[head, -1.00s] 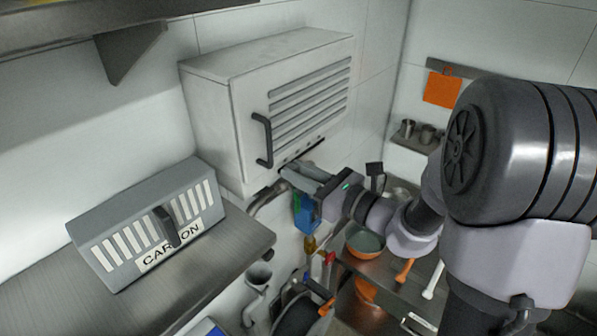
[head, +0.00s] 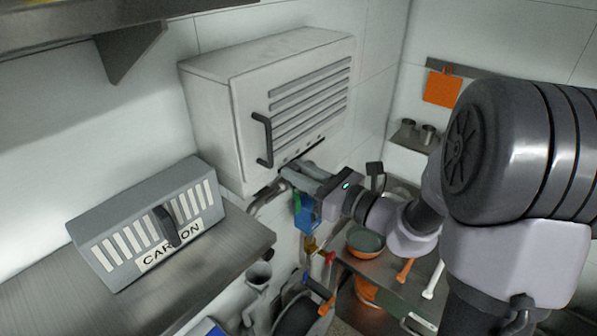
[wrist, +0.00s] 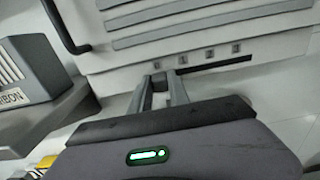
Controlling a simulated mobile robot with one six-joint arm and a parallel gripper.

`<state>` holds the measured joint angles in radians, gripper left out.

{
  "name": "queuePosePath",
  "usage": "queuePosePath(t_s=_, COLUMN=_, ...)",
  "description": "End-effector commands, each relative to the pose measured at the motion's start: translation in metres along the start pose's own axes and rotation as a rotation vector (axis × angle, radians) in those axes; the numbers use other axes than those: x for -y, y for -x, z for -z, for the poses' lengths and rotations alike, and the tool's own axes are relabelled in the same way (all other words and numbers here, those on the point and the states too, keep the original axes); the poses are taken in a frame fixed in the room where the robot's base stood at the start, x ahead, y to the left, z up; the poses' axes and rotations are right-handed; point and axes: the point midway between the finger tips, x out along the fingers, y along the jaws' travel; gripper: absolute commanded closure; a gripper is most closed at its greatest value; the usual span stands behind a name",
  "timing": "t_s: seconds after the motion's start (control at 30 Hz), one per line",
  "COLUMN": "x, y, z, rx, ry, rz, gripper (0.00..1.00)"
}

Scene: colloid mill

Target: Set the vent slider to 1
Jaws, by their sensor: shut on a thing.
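The white vent cabinet (head: 212,125) hangs on the wall, with louvres and a dark handle on its front. My gripper (wrist: 164,77) is at the left end of the slot, below the leftmost marks. Its fingers are close together and shut on the slider knob, which they mostly hide. In the head view my gripper (head: 285,172) reaches the cabinet's bottom edge from below right.
A grey CARBON box (head: 135,225) sits on a steel shelf (head: 130,305) at left. Below my gripper are a blue item (head: 305,212), a red valve handle (head: 330,258) and an orange bowl (head: 364,244). An orange card (head: 442,89) hangs at back right.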

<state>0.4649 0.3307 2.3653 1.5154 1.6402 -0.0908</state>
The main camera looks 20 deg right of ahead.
Motion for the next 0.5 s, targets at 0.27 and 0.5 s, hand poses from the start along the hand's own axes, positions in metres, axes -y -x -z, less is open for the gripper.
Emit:
queuePosePath(t_s=0.27, x=0.0001, y=0.0000, z=-0.0001, rx=0.000, ry=0.000, rz=0.000, gripper=1.00)
queuePosePath(t_s=0.5, x=0.0053, y=-0.0001, z=0.0003, rx=0.001, ry=0.001, rz=0.001, gripper=1.00)
